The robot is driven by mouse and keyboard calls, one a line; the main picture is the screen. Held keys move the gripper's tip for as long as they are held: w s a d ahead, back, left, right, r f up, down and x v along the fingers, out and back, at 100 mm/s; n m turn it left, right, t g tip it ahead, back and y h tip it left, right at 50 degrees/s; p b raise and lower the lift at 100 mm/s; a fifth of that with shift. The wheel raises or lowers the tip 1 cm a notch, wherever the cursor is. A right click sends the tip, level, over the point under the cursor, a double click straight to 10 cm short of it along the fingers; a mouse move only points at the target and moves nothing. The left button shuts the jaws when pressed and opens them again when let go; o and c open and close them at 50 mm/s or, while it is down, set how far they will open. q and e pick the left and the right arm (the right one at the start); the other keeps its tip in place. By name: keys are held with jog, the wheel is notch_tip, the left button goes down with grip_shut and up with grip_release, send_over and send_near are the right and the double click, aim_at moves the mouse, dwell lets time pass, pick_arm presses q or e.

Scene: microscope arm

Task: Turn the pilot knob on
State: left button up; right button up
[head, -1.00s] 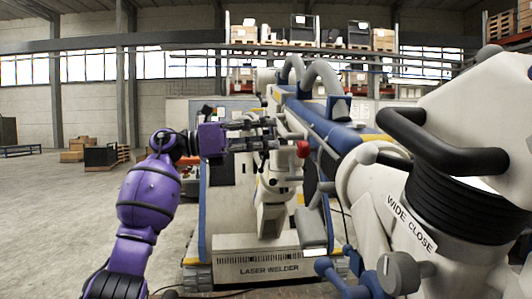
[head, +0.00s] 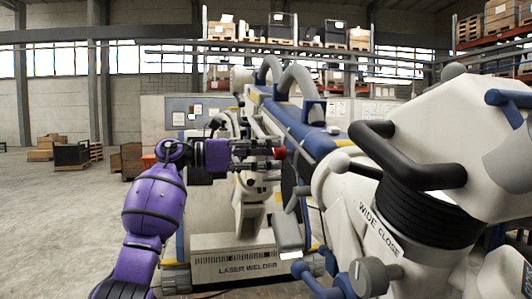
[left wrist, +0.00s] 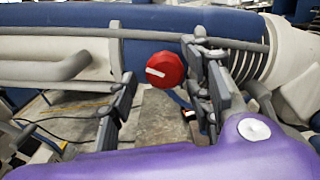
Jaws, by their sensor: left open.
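A round red knob (head: 280,153) with a white pointer bar is on the side of the blue and white machine arm. In the left wrist view the red knob (left wrist: 160,71) faces me, its white bar slightly tilted from horizontal. No label on it is readable. My left gripper (head: 264,160) is open, with its fingertips close to the knob in the head view. In the left wrist view the open fingers of the left gripper (left wrist: 162,84) stand either side of the knob. I cannot tell whether they touch it. My right gripper is not in view.
A grey knob (head: 369,276) with a white mark sits low in front, near the "WIDE CLOSE" label (head: 382,221). A thick black handle (head: 415,172) and the large white machine head take up the right side. A laser welder base (head: 247,262) stands behind. Open floor lies left.

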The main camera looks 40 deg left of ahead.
pick_arm(q)
jog(key=shift+s, duration=0.1)
jog(key=c, duration=1)
jog(key=shift+r, duration=0.1)
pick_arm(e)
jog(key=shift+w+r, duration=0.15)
